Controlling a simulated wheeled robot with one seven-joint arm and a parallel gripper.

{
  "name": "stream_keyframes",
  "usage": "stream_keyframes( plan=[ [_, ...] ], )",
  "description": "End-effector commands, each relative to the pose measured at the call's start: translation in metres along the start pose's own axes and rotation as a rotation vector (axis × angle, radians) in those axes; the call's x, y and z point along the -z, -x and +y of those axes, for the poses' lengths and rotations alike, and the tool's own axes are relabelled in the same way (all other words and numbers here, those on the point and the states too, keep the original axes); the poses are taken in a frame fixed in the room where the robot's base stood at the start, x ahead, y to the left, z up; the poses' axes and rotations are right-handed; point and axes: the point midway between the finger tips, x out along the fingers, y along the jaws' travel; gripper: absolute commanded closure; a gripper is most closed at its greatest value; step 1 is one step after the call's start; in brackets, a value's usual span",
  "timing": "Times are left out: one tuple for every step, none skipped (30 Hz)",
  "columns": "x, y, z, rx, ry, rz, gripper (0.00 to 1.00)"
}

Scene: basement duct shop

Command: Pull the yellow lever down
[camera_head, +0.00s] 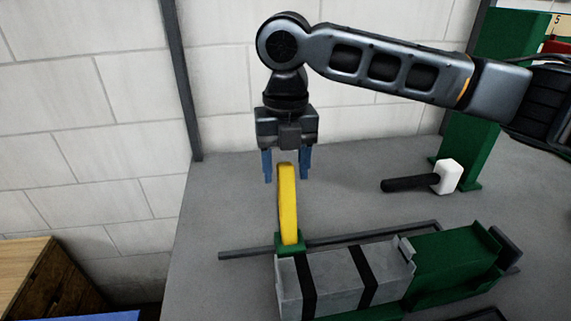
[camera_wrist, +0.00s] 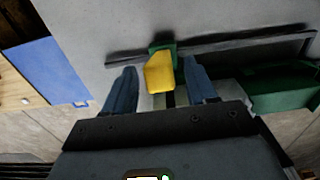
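The yellow lever (camera_head: 288,205) stands upright, rising from a green base (camera_head: 291,244) at the left end of the duct fixture. My gripper (camera_head: 287,175) points down over the lever's top, its two blue fingers open and apart. In the head view the lever's tip shows between the fingers. In the wrist view the lever (camera_wrist: 159,73) also lies between the two fingers (camera_wrist: 161,88), with a gap on each side. I see no clear contact between the fingers and the lever.
A grey metal duct piece (camera_head: 330,279) with black bands sits in the fixture, beside a green block (camera_head: 455,262). A mallet with a white head (camera_head: 447,177) lies on the grey table (camera_head: 215,205) at right. A wooden box (camera_head: 35,275) stands at lower left. The table's left part is clear.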

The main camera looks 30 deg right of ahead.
Motion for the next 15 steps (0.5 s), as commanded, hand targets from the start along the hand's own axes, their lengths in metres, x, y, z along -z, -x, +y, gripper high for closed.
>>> stream_keyframes(
  plan=[
    [0.0001,0.0001,0.0001,0.000,0.000,0.000,0.48],
    [0.0001,0.0001,0.0001,0.000,0.000,0.000,0.51],
    [0.0001,0.0001,0.0001,0.000,0.000,0.000,0.55],
    [0.0001,0.0002,0.0001,0.000,0.000,0.000,0.58],
    [0.0001,0.0002,0.0001,0.000,0.000,0.000,0.61],
    [0.0001,0.0002,0.0001,0.000,0.000,0.000,0.65],
    [0.0001,0.0002,0.0002,0.000,0.000,0.000,0.67],
    [0.0001,0.0002,0.0002,0.000,0.000,0.000,0.70],
    [0.0001,0.0002,0.0002,0.000,0.000,0.000,0.74],
    [0.0001,0.0003,0.0002,0.000,0.000,0.000,0.77],
    [0.0001,0.0003,0.0002,0.000,0.000,0.000,0.80],
    [0.0001,0.0003,0.0002,0.000,0.000,0.000,0.84],
    [0.0001,0.0003,0.0002,0.000,0.000,0.000,0.87],
    [0.0002,0.0003,0.0002,0.000,0.000,0.000,0.89],
    [0.0002,0.0003,0.0002,0.000,0.000,0.000,0.93]
  ],
)
